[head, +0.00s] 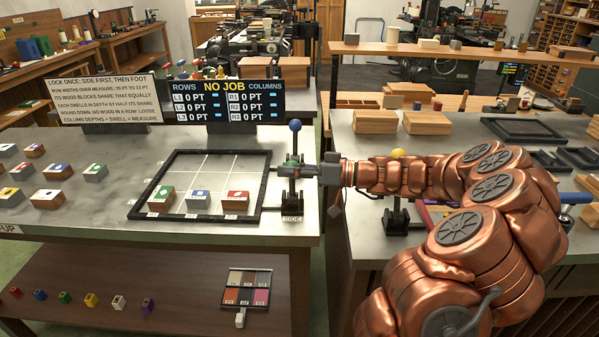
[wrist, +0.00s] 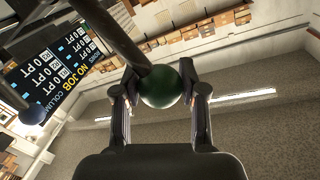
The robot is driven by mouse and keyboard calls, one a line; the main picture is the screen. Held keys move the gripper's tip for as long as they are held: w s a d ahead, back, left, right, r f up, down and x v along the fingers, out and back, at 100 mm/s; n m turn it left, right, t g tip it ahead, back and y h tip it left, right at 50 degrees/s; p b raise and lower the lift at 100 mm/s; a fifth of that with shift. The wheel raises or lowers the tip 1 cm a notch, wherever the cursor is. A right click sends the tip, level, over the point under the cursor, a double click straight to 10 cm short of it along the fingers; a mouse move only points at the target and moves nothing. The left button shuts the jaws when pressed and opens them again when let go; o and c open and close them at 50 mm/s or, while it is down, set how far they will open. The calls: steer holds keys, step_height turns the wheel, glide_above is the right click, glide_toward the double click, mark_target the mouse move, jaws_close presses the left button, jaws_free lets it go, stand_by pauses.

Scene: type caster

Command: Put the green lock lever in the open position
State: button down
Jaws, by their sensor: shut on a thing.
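The green lock lever has a round dark green knob (wrist: 161,88) on a dark rod, large between the fingers in the wrist view. In the head view its knob (head: 291,160) is mostly hidden by my gripper (head: 300,170), beside the right edge of the black frame. My gripper (wrist: 160,95) comes in from the right and is shut on the knob, one finger on each side. The lever's base stands on the bench by the SIDE label (head: 292,219).
A blue-knobbed lever (head: 295,125) rises just above my gripper and also shows in the wrist view (wrist: 33,115). The black frame (head: 262,200) holds three blocks in its front row. A yellow-knobbed lever (head: 397,153) stands behind my arm. A NO JOB display (head: 228,100) stands behind the frame.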

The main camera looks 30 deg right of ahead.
steer(key=c, duration=0.6)
jaws_free()
steer(key=shift+c, duration=0.2)
step_height(320, 180, up, 10)
